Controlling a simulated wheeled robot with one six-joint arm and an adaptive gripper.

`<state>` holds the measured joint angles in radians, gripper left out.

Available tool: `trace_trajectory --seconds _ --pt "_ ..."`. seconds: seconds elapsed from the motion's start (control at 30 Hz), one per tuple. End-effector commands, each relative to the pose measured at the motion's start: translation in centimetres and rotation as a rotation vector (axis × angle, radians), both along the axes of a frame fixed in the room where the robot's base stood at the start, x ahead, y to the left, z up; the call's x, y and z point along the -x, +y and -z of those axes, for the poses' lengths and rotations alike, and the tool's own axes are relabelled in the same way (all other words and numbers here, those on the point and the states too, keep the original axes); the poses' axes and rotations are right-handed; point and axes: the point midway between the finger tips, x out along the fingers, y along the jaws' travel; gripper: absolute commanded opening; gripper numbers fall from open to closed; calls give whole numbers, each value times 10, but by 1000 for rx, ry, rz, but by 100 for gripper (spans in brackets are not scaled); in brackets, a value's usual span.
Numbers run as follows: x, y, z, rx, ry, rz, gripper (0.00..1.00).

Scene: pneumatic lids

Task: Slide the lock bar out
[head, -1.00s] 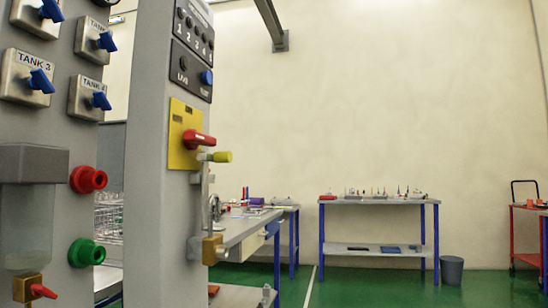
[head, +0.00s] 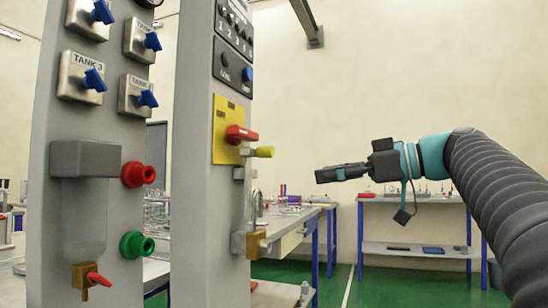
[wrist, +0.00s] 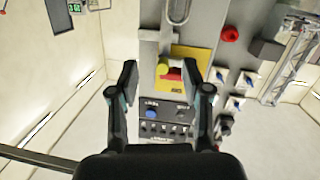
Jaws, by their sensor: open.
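In the wrist view the picture is turned over; the knob (wrist: 162,68) and red handle (wrist: 174,75) appear between the two spread fingers.
A brass block (head: 256,244) hangs lower on the same column. Above is a black button panel (head: 232,66). The left panel carries blue-levered valves (head: 88,78), a red knob (head: 138,174) and a green knob (head: 136,244). A workbench (head: 290,234) stands behind.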

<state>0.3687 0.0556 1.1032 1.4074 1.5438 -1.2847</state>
Motion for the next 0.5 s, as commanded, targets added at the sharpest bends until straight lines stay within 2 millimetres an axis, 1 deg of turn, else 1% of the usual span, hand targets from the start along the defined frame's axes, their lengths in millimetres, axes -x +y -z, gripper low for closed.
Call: trace_trajectory --seconds 0.03,0.1,0.2,0.27,0.37,0.5 --pt "-2 -7 -13 -7 -72 -31 48" --pt "-1 -11 -28 -15 -161 -72 48" --pt "2 -16 -41 -22 -246 -109 48" --pt "3 -17 -46 -25 -275 -122 48" --pt "2 -13 -49 -26 -294 -131 48" --pt "-3 4 -49 -28 -294 -134 48"
